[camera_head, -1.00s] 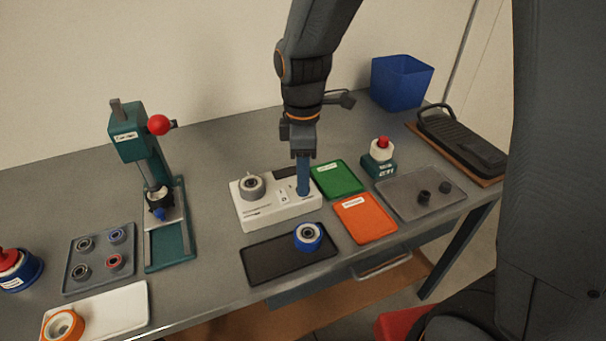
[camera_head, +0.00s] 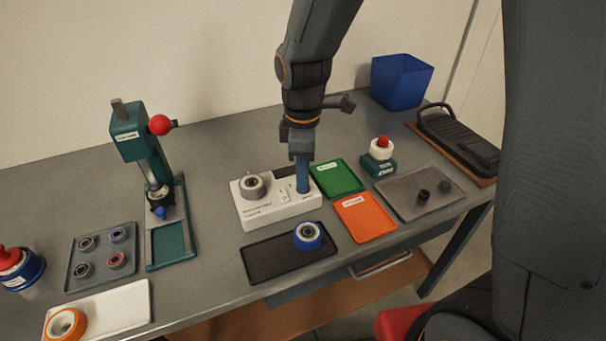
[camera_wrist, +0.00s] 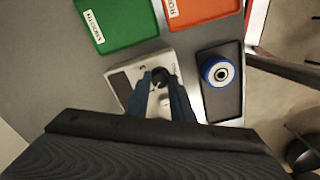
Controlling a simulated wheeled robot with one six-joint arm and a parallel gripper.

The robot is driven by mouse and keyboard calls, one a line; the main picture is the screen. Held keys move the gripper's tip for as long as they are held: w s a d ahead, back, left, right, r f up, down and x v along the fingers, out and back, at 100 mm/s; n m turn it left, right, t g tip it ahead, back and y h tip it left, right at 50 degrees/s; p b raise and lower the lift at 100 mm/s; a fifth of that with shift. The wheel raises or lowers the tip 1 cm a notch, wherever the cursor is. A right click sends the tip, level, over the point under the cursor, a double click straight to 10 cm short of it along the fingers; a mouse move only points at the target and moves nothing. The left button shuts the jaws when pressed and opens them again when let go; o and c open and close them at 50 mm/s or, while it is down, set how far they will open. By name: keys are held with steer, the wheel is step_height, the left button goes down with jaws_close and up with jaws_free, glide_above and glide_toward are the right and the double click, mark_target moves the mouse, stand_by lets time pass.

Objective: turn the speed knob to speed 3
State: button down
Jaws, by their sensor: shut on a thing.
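The white test unit (camera_head: 262,210) stands mid-table, with a grey round holder on its left half and a dark panel at its back. The speed knob (camera_wrist: 159,76) is a small dark knob on the unit's right end, seen between my fingers in the wrist view. My gripper (camera_head: 303,189) points straight down onto that end, its blue fingers shut on the knob. In the wrist view my gripper (camera_wrist: 161,88) has one finger on each side of it. The fingers hide the knob in the head view, and I cannot read its setting.
A black tray (camera_head: 268,262) with a blue-rimmed wheel (camera_head: 308,236) lies in front of the unit. Green (camera_head: 337,178) and orange (camera_head: 364,217) trays lie close on the right. A teal press (camera_head: 170,240) stands left. A blue bin (camera_head: 402,82) is at the back right.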

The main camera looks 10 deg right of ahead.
steer(key=m+p, duration=0.2)
steer(key=m, duration=0.1)
steer(key=shift+r+m, duration=0.15)
steer(key=shift+m, duration=0.25)
steer(key=m+p, duration=0.2)
steer(key=m, duration=0.2)
steer(key=shift+m, duration=0.3)
steer(key=m+p, duration=0.1)
steer(key=m, duration=0.3)
steer(key=shift+m+p, duration=0.3)
steer(key=shift+p, duration=0.05)
steer(key=shift+m+p, duration=0.65)
steer(key=shift+m, duration=1.45)
steer(key=c, duration=1.5)
jaws_free()
steer(key=shift+c, duration=0.2)
